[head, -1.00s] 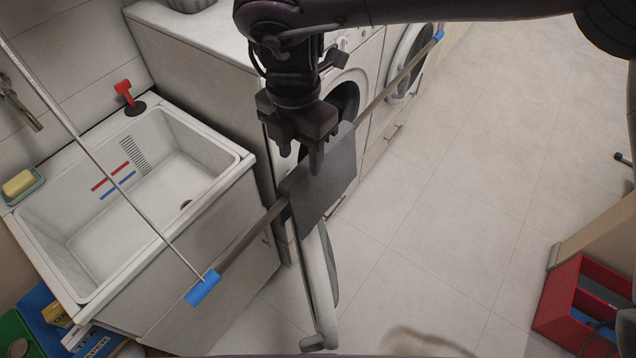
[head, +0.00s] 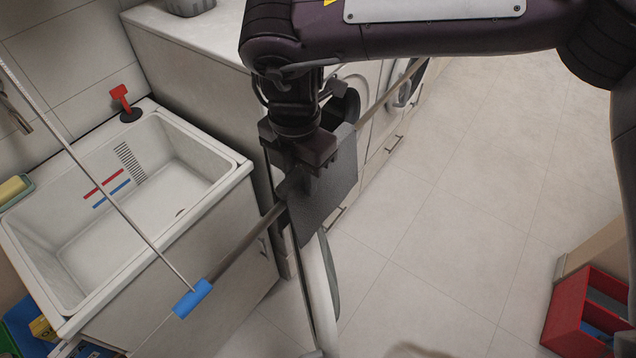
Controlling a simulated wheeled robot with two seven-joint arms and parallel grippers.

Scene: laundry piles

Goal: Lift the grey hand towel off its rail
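The grey hand towel (head: 330,190) hangs over a thin rail (head: 250,236) that slants across the head view, with a blue cap (head: 193,299) at its near end. My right gripper (head: 315,171) points down at the towel's upper part, its fingers overlapping the cloth around the rail. The towel's upper left edge looks creased beside the fingers. The gripper hides part of the towel, and I cannot tell whether its fingers are closed on the cloth. My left gripper is not in view.
A white sink (head: 120,215) stands at left, with a thin metal rod (head: 108,195) crossing above it. Front-loading machines stand behind the rail. A pale upright post (head: 318,290) is below the towel. A red crate (head: 580,312) sits at right; the floor between is clear.

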